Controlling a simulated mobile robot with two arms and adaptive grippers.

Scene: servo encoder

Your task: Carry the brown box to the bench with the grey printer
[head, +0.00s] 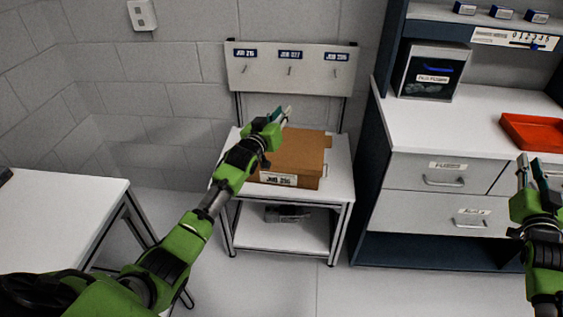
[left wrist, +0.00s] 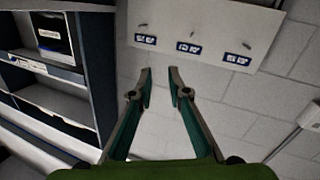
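The brown box (head: 300,158) sits on the top of a small white two-level table (head: 341,180). A white label on its front reads like "JOB 216". My left gripper (head: 286,112) is above the box's far left part in the head view, and its forearm hides the box's left side. In the left wrist view the left gripper (left wrist: 160,72) is open and empty, its fingers apart, facing the wall. My right gripper (head: 530,165) is open and empty in front of the drawer unit at the right. No grey printer can be made out.
A white bench (head: 70,215) stands at the left, with a dark object cut off at its edge. A label board (head: 290,72) rises behind the small table. A drawer bench (head: 430,130) at the right bears a dark bin (head: 431,72) and a red tray (head: 533,132).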

